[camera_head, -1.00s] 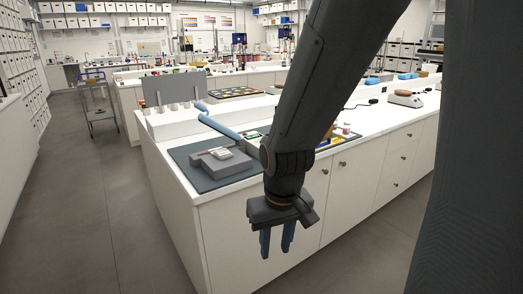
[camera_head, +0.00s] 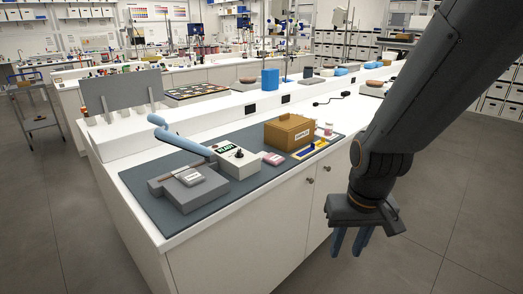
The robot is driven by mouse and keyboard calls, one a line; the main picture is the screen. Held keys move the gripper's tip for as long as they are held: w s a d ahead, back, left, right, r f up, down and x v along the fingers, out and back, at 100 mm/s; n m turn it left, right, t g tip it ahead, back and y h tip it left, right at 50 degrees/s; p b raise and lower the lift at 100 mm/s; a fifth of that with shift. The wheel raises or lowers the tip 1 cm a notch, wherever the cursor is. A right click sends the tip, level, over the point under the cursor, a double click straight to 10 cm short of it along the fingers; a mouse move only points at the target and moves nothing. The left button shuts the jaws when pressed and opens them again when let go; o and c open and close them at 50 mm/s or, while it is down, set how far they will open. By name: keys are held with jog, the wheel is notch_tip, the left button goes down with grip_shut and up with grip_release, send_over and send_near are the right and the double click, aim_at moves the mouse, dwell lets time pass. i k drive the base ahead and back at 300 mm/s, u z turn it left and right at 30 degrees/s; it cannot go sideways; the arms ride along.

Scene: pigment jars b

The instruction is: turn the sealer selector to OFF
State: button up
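The sealer's control box (camera_head: 237,163) is a pale box on a dark mat. The knob's setting is too small to read. Left of the box sits the grey sealer body (camera_head: 190,190), with a blue lever arm (camera_head: 180,136) raised over it. My gripper (camera_head: 350,241) hangs fingers-down in front of the counter, right of and well apart from the box. Its two blue fingers show a narrow gap with nothing between them.
On the dark mat (camera_head: 156,206) are a brown box (camera_head: 290,131), a small pink item (camera_head: 273,158) and a yellow-and-blue tray (camera_head: 316,148). A grey upright panel (camera_head: 122,92) stands at the back left. Floor is open right of the counter.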

aim_at(239, 155)
jog(key=z, duration=0.2)
jog(key=i, duration=0.65)
jog(key=u, duration=0.65)
jog(key=i, duration=0.45)
jog(key=u, duration=0.5)
